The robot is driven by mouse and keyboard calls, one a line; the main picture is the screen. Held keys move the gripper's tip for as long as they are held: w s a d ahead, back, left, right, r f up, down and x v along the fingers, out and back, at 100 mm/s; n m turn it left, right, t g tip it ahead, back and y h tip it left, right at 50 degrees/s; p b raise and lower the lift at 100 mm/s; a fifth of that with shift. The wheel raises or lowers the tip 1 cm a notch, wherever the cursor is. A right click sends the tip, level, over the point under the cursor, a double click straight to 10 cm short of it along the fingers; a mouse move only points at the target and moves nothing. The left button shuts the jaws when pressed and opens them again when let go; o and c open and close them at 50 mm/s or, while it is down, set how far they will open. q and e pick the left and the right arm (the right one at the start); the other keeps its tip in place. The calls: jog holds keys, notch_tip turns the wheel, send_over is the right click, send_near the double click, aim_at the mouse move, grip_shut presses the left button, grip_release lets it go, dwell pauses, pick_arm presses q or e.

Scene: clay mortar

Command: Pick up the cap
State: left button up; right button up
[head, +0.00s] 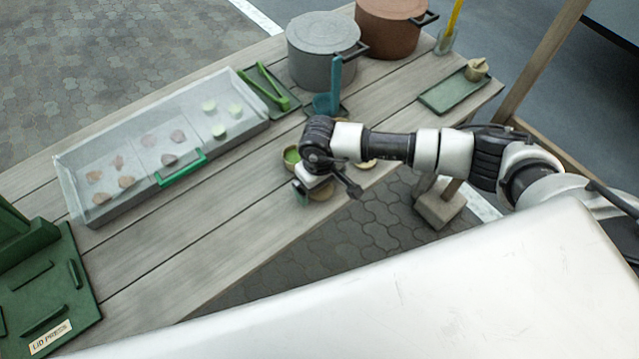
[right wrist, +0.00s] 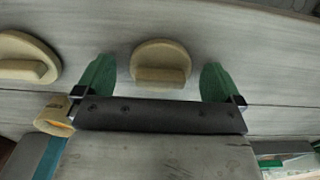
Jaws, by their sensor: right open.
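The cap, a round tan lid with a raised bar grip (right wrist: 160,58), lies on the grey wooden table in the right wrist view. My right gripper (right wrist: 158,66) is open, with one green finger on each side of the cap. Nothing is held, and I cannot tell if the fingers touch it. In the head view, my right gripper (head: 303,191) is low over the table's near edge, and a tan cap (head: 323,192) shows partly behind it. A second similar cap (right wrist: 28,60) lies to the left in the wrist view. My left gripper is not in view.
A tan cup (head: 291,156) with green contents stands just behind the gripper. A clear tray (head: 100,213) of food pieces and a green lid press (head: 75,265) are to the left. Pots (head: 322,65) stand at the back.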

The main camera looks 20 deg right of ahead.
jog(key=c, duration=1)
jog(key=shift+r, duration=0.1)
